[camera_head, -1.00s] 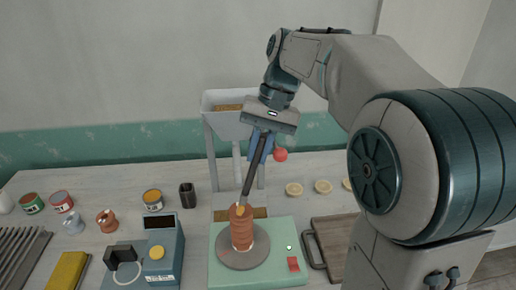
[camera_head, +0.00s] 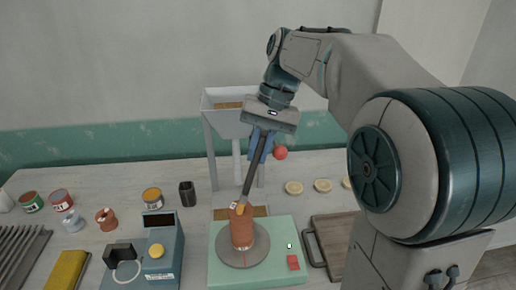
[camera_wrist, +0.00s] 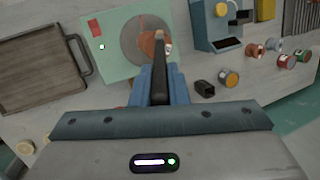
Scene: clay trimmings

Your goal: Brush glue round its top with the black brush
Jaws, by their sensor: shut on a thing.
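A terracotta-coloured cylinder (camera_head: 243,234) stands upright on a grey round turntable (camera_head: 258,258), set on a pale green base (camera_head: 285,277). My gripper (camera_head: 259,150) is shut on the black brush (camera_head: 247,182), above the cylinder. The brush slants down, and its pale tip is at the cylinder's top, seemingly touching it. In the wrist view the brush (camera_wrist: 160,72) runs forward from between the blue fingers (camera_wrist: 162,88). There it partly hides the cylinder (camera_wrist: 150,44). I cannot make out glue on the rim.
A white hopper on a stand (camera_head: 210,140) rises close behind the turntable. A blue device (camera_head: 163,255) stands to the left, and a wooden tray (camera_head: 333,240) lies to the right. A black cup (camera_head: 187,193) and several small tins are at the back left.

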